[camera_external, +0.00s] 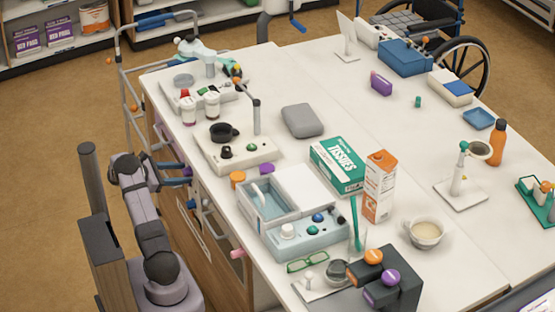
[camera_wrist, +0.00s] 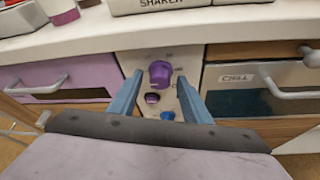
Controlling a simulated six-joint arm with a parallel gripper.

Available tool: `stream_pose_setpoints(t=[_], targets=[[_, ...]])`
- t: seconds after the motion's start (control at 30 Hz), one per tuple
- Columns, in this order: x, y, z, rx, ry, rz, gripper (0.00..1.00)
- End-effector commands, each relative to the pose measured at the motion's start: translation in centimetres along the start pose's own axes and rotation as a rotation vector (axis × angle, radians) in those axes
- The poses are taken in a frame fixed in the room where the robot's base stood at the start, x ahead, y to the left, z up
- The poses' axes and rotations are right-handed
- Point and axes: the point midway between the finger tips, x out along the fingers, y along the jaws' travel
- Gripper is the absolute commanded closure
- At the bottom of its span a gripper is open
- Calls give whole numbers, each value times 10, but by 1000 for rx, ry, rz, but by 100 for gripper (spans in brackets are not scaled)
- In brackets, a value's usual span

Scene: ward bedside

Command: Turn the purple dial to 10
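The purple dial (camera_wrist: 160,74) is on a pale panel (camera_wrist: 140,62) in the front of the bedside cabinet, below the counter edge. In the wrist view it lies between and just beyond my fingertips. My gripper (camera_wrist: 161,82) is open, with one blue finger on each side of the dial and visible gaps. The marks around the dial are too small to read, so I cannot tell its setting. In the external view my gripper (camera_external: 188,175) reaches to the cabinet front, and the dial is hard to make out there.
Below the dial are a small dark knob (camera_wrist: 152,98) and a blue knob (camera_wrist: 168,116). A purple drawer (camera_wrist: 65,82) with a handle is at left, and a drawer marked CHILL (camera_wrist: 265,88) is at right. The counter (camera_external: 270,80) above is crowded.

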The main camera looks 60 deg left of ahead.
Motion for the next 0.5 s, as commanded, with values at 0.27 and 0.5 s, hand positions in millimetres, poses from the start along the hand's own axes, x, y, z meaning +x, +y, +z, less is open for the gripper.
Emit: stream_pose_setpoints(t=[0.27,0.5], targets=[[0,0,0,0,0,-1,97],[1,-2,-2,25,0,9,97]])
